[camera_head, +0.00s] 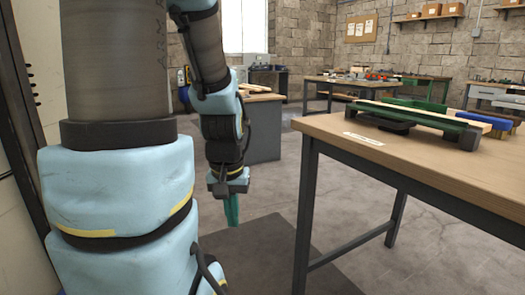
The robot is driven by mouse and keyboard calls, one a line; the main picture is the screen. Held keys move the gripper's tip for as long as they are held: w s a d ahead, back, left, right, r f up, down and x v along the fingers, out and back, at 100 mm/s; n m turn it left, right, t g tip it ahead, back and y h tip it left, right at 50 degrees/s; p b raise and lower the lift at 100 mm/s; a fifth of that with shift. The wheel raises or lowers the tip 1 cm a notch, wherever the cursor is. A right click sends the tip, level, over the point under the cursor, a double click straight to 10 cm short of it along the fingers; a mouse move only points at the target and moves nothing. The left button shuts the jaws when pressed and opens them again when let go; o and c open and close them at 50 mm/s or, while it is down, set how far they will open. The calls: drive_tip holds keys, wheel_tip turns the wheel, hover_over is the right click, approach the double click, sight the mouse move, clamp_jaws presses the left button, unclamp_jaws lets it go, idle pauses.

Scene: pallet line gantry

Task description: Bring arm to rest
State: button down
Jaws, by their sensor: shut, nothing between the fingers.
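My arm fills the left side of the head view, with light blue covers over grey links. Its far part hangs down, and my gripper (232,212) points at the floor with its green fingers together and nothing seen between them. The gripper is in free air to the left of the near workbench (430,160), clear of its legs. The finger details are small in this view.
The near workbench carries a green frame with a wooden board (425,114) and a blue block (487,118). A grey cabinet (264,130) stands behind my gripper. More benches (345,82) line the back. Grey floor (255,183) lies open between them.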

wheel_tip(320, 180, up, 22)
drive_tip(key=p, duration=1.9)
drive_tip(key=shift+f, duration=0.2)
